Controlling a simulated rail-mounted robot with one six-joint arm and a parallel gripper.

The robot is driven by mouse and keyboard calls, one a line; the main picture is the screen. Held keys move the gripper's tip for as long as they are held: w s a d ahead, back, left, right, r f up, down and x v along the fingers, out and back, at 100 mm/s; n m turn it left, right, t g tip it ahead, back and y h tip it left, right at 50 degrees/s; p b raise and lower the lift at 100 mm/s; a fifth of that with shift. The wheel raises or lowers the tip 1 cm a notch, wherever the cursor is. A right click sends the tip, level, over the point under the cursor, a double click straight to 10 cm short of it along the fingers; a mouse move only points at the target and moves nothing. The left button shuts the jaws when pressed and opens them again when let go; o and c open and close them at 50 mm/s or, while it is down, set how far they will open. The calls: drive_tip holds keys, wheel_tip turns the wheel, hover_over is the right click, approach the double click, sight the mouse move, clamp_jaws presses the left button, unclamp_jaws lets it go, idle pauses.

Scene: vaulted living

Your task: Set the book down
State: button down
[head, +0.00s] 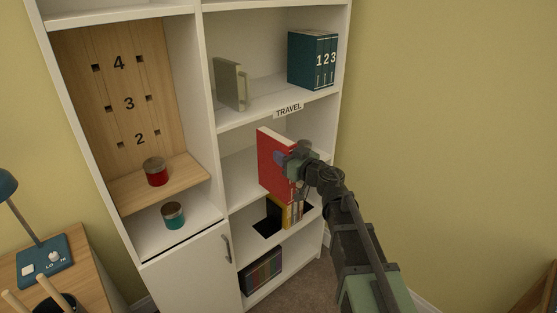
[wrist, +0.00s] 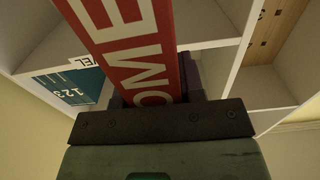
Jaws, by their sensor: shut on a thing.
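A red book (head: 272,160) stands upright in front of the shelf labelled TRAVEL. My gripper (head: 294,158) is shut on it from the right side. In the wrist view the red book (wrist: 128,42) shows its spine with large white letters, running down to the dark edge of my gripper (wrist: 160,121). The book's lower edge is near the shelf with the yellow books (head: 288,213); I cannot tell whether it touches anything. My gripper hides part of the book's cover.
The white bookcase holds numbered teal volumes (head: 312,60) and a grey-green book (head: 230,84) above the TRAVEL label (head: 289,110). At left are a red can (head: 155,171), a teal can (head: 173,215) and a desk lamp (head: 42,262).

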drive_tip(key=x, duration=1.9)
wheel_tip(320, 180, down, 7)
drive_tip(key=b, duration=0.7)
drive_tip(key=shift+w+a+f, duration=0.25)
drive_tip(key=shift+a, duration=0.15)
drive_tip(key=c, duration=0.7)
unclamp_jaws()
drive_tip(key=shift+r, duration=0.1)
drive_tip(key=shift+c, duration=0.2)
